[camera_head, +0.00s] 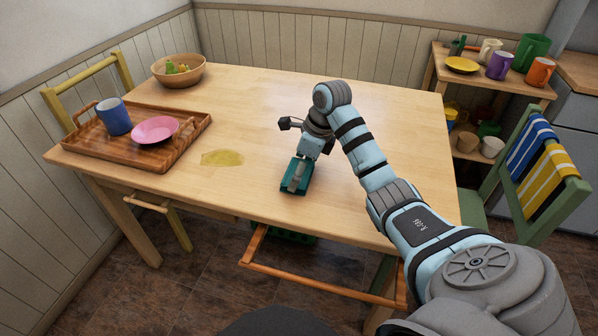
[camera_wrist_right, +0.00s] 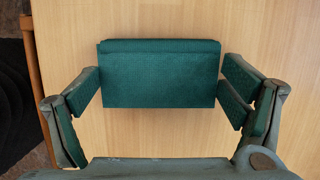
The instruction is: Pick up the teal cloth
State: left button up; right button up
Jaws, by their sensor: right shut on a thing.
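The teal cloth (camera_wrist_right: 160,73) is a folded rectangular block in the middle of the right wrist view. My right gripper (camera_head: 297,180) reaches down over the table's near half, with its fingers at the cloth's left and right ends. It is shut on the cloth, which is partly hidden behind it in the head view. The cloth is at or just above the wooden table (camera_head: 240,110); I cannot tell whether it touches. My left gripper is not in view.
A yellow spill (camera_head: 222,158) lies left of my right gripper. A wooden tray (camera_head: 183,146) holds a blue mug (camera_head: 114,117) and a pink plate (camera_head: 155,130). A fruit bowl (camera_head: 180,77) stands at the back left. A green chair (camera_head: 515,165) with striped cloths stands right. The table's back middle is clear.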

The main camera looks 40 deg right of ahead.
notch_tip(320, 180, up, 6)
jog(key=shift+w+r+p, duration=0.1)
jog(key=shift+p, duration=1.05)
notch_tip(320, 180, up, 14)
jog(key=p, duration=1.3)
jog(key=shift+p, duration=0.4)
